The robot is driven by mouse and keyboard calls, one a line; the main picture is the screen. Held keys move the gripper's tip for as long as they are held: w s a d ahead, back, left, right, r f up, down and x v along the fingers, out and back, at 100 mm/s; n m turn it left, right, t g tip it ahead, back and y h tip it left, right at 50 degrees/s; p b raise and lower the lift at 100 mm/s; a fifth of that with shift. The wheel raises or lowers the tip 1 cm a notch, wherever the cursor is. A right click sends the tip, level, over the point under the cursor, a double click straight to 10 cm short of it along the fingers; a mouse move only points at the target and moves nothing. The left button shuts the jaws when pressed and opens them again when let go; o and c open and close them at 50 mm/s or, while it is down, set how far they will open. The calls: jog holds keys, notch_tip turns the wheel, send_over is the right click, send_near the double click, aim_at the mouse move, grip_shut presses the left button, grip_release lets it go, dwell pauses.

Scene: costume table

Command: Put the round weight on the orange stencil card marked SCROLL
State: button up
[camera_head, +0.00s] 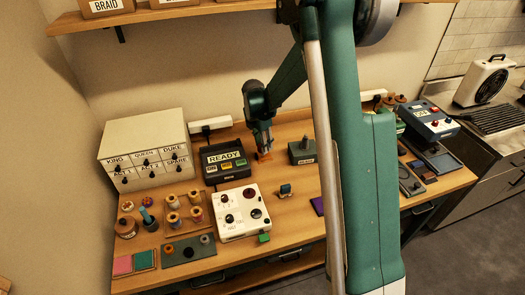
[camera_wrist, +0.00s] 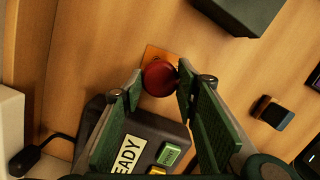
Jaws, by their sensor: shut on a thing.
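The round weight (camera_wrist: 160,78) is a dark red disc in the wrist view. My gripper (camera_wrist: 161,84) is shut on it, with one green-padded finger on each side. The orange card (camera_wrist: 153,52) shows beyond and partly under the weight from this angle. Its marking is mostly hidden, so I cannot read SCROLL. In the head view my gripper (camera_head: 264,150) points down at the orange card (camera_head: 265,157), behind the right side of the READY box. I cannot tell whether the weight touches the card or is just above it.
The black READY box (camera_head: 224,161) stands close to the left of my gripper. A dark grey block (camera_head: 301,151) stands to the right. A white control box (camera_head: 241,209) and a small blue-grey item (camera_head: 285,191) are nearer the front. A labelled drawer cabinet (camera_head: 146,150) is at left.

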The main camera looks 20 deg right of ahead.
aim_at(259, 148)
jog(key=shift+f, duration=1.85)
jog(key=shift+f, duration=0.15)
jog(key=o, duration=1.1)
jog(key=shift+s+a+r, duration=0.15)
jog(key=shift+a+r, duration=0.1)
jog(key=shift+r, duration=1.8)
jog(key=shift+s+a+r, duration=0.1)
jog(key=shift+a+r, duration=0.2)
jog(key=shift+r, duration=1.7)
jog(key=shift+s+a+r, duration=0.15)
jog(key=shift+a+r, duration=0.1)
jog(key=shift+r, duration=1.8)
jog(key=shift+r, duration=0.1)
